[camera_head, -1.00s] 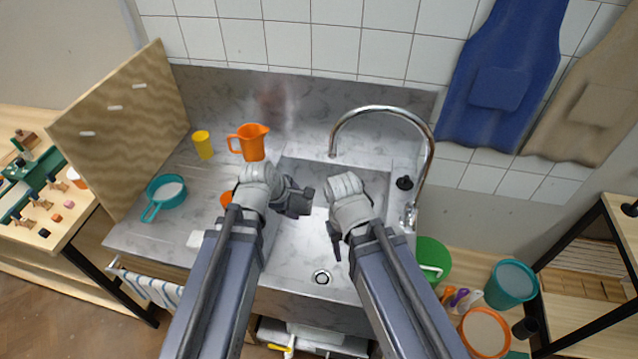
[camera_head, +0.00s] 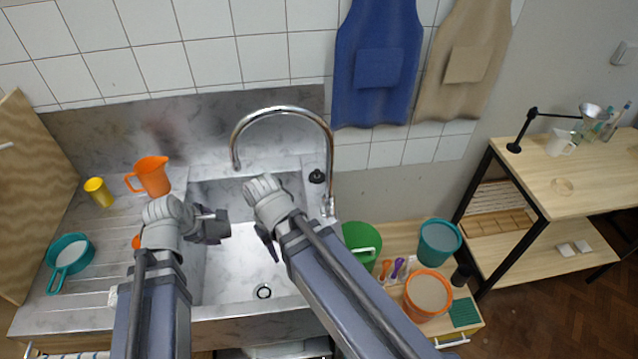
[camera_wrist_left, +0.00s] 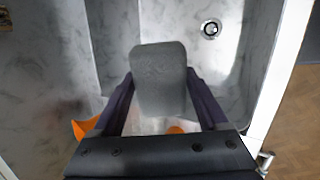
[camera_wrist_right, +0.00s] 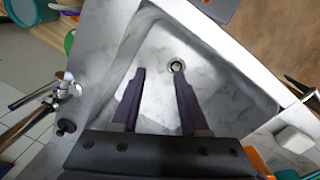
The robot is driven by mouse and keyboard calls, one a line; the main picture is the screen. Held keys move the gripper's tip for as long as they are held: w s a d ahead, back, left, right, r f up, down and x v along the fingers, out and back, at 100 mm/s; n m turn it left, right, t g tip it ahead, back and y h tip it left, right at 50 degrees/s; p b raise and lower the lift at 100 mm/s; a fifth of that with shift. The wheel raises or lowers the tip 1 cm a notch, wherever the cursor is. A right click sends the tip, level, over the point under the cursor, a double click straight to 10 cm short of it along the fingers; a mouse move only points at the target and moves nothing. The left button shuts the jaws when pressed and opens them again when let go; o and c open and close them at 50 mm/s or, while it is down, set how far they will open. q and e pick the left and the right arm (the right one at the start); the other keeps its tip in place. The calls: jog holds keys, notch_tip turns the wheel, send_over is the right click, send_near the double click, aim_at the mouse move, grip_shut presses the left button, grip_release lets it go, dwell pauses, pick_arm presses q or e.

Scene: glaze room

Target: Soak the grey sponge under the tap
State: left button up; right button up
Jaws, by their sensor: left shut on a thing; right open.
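The grey sponge (camera_wrist_left: 160,80) is held between the fingers of my left gripper (camera_wrist_left: 160,95). In the head view that gripper (camera_head: 215,228) is over the left part of the sink (camera_head: 235,275), and the sponge is hard to make out there. The chrome tap (camera_head: 285,110) arches over the sink from its right side, with its spout end above and behind the grippers. No water stream shows. My right gripper (camera_head: 268,245) is over the sink, right of the left one. In the right wrist view it (camera_wrist_right: 157,75) is open and empty, fingers toward the basin.
A black knob (camera_head: 317,176) is by the tap. Right of the sink are a green bucket (camera_head: 362,243) and other tubs on a low shelf.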

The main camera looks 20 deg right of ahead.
pick_arm(q)
notch_tip(320, 180, up, 6)
jog(key=p, duration=0.4)
jog(key=shift+p, duration=0.3)
pick_arm(e)
jog(key=w+d+r+m, duration=0.2)
jog(key=w+d+r, duration=0.4)
jog(key=w+d, duration=0.15)
pick_arm(q)
notch_tip(320, 180, up, 3)
jog(key=p, duration=0.3)
jog(key=shift+r, duration=0.1)
pick_arm(e)
notch_tip(320, 180, up, 3)
jog(key=m+y, duration=0.1)
send_over(333, 216)
jog(key=shift+w+a, duration=0.1)
pick_arm(q)
notch_tip(333, 216, down, 12)
jog(key=b, duration=1.1)
jog(key=shift+b, duration=0.4)
pick_arm(e)
notch_tip(333, 216, down, 12)
grip_shut()
